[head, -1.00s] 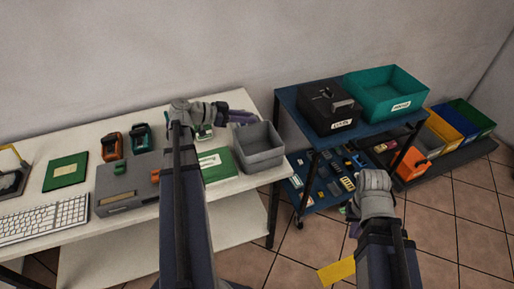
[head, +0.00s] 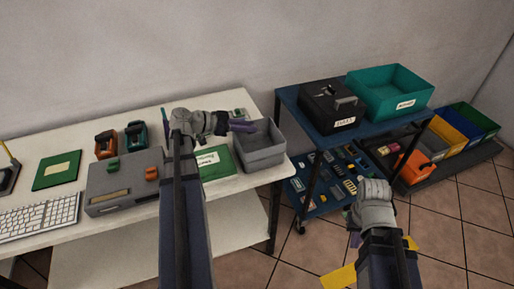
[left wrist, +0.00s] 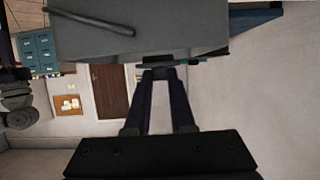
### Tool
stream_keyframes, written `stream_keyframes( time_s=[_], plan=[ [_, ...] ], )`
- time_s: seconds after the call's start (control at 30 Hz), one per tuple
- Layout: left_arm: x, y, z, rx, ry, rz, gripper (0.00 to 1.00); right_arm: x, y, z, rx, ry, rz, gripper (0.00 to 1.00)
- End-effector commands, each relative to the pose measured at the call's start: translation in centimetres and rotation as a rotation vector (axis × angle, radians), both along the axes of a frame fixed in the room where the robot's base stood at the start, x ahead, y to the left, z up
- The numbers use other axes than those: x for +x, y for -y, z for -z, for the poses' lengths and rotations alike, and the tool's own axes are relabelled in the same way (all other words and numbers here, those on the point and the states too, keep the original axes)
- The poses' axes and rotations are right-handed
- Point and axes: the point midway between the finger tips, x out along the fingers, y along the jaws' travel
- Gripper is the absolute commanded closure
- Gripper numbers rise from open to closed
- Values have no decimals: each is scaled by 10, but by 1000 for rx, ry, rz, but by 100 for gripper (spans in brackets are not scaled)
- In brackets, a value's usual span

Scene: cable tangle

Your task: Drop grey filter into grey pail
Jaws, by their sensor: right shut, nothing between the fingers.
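The grey pail (head: 264,157) stands open at the right end of the white table. My left gripper (head: 252,127) points right, its purple fingers level at the pail's left rim in the head view. The left wrist view shows its two dark fingers (left wrist: 160,78); whether something sits between their tips is unclear. A large grey surface (left wrist: 190,35) with a dark bar fills the top there, and seems to be the pail. I cannot make out the grey filter for sure. My right gripper (head: 355,240) points down, shut and empty, mostly hidden by its wrist.
A green board (head: 216,163) and a grey box (head: 125,185) lie left of the pail. A blue trolley (head: 289,93) carries a black box (head: 330,108) and a teal bin (head: 390,92). Several coloured bins stand right of it. Tiled floor is clear at the lower right.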

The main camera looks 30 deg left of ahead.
Motion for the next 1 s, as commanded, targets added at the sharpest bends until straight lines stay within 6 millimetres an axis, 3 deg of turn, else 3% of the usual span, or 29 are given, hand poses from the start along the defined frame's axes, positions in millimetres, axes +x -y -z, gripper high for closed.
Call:
stream_keyframes(
  time_s=[0.03,0.3,0.63,1.0],
  plan=[
    [0,0,0,0,0,0,72,0,0,0,0,0,0,100],
    [0,0,0,0,0,0,43,0,0,0,0,0,0,100],
    [-5,-4,-4,0,0,-2,43,0,0,-4,0,0,0,100],
    [-44,-38,-27,0,0,-3,43,0,0,-27,0,0,0,100]
  ],
)
